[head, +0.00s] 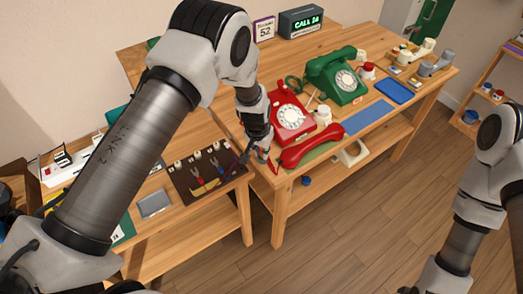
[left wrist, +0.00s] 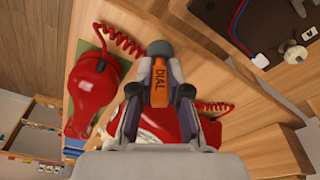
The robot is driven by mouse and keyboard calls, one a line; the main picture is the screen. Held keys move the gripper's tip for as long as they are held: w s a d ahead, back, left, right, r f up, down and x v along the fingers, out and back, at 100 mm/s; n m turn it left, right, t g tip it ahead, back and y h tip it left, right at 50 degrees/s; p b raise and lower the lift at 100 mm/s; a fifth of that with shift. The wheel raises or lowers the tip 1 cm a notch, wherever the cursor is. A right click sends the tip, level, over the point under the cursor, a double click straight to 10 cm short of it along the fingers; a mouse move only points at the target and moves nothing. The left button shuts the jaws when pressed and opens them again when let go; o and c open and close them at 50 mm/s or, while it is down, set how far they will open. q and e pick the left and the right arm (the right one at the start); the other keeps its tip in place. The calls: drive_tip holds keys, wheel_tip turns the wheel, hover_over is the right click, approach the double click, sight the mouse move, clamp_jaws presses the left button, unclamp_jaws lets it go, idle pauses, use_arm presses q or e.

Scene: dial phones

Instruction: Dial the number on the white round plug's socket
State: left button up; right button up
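My left gripper (head: 263,152) is at the front left edge of the phone table, beside the red phone (head: 290,115). In the left wrist view it is shut on an orange tool (left wrist: 158,85) marked DIAL, with a grey rounded end. The red phone's white dial faces up, and its red handset (head: 312,146) lies off the phone, in front of it. A dark board (head: 232,176) on the lower left table carries several white plugs or sockets and coloured cords. A white round plug (left wrist: 295,53) shows in the left wrist view; its number is not legible. My right gripper is out of view.
A green phone (head: 338,77) stands behind the red one. A sign reading CALL 24 (head: 301,22) and a small sign with 52 (head: 264,29) stand at the back. A blue mat (head: 369,116) and blue tray (head: 394,91) lie to the right. A grey plate (head: 154,204) lies at lower left.

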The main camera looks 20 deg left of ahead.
use_arm(q)
drive_tip(key=o, duration=0.4)
drive_tip(key=r, duration=0.4)
drive_tip(key=s+r, duration=0.1)
drive_tip(key=r, duration=0.3)
drive_tip(key=s+r, duration=0.1)
drive_tip(key=r, duration=0.3)
drive_tip(key=shift+a, duration=0.2)
drive_tip(key=shift+f, duration=0.1)
